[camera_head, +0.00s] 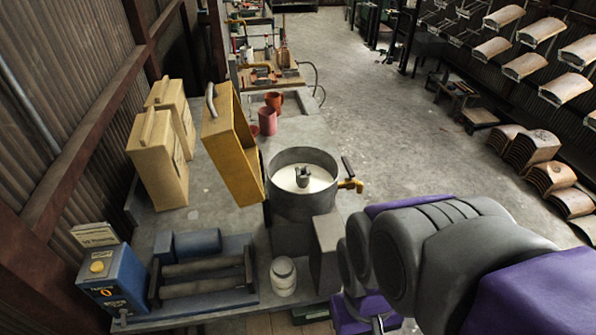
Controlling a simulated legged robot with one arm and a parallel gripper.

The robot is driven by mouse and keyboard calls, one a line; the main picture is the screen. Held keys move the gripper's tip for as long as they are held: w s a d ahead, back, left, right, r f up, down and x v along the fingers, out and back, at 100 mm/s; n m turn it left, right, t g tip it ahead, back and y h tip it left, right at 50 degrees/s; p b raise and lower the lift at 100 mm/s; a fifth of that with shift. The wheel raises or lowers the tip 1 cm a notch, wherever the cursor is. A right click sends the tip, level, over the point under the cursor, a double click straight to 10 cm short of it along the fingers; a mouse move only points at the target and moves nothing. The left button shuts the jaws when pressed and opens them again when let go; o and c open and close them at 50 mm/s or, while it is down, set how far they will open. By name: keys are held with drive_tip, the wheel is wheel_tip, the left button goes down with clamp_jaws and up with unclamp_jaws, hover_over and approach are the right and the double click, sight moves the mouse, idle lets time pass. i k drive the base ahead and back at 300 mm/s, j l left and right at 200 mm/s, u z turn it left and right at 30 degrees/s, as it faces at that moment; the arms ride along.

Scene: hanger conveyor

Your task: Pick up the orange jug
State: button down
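A small orange-red jug (274,101) stands toward the far end of the workbench, beyond the round metal pot. A pinkish-red jug (267,121) stands just in front of it and hides its lower part. My arm, grey and purple, reaches in from the lower right. My gripper's fingers do not show. The arm is well apart from both jugs.
A round pot (302,206) with pale contents and a yellow tap (350,185) stands between my arm and the jugs. A tilted yellow box (231,145) and tan canisters (158,160) stand left. A roller machine (203,271) and white jar (283,276) are nearer.

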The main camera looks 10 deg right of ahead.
sight(276, 103)
drive_tip(key=z, duration=0.3)
drive_tip(key=l+z, duration=0.7)
drive_tip(key=i+l+z, duration=0.1)
drive_tip(key=l+z, duration=0.25)
drive_tip(key=i+l, duration=0.55)
drive_tip(key=i, duration=0.15)
drive_tip(key=i+l, duration=0.55)
drive_tip(key=i, duration=0.15)
drive_tip(key=i+j+u, duration=0.2)
drive_tip(key=i+u, duration=0.65)
drive_tip(key=i, duration=0.3)
drive_tip(key=i+l+u, duration=0.25)
drive_tip(key=i+u, duration=0.35)
drive_tip(key=i, duration=0.35)
drive_tip(key=i+l+u, duration=0.15)
drive_tip(key=i, duration=0.3)
drive_tip(key=i+l+u, duration=0.15)
drive_tip(key=i, duration=0.3)
drive_tip(key=i+l+u, duration=0.15)
drive_tip(key=i, duration=0.35)
drive_tip(key=i+l+u, duration=0.2)
drive_tip(key=i+u, duration=0.25)
drive_tip(key=i+l+u, duration=0.75)
drive_tip(key=u, duration=0.2)
drive_tip(key=l, duration=0.1)
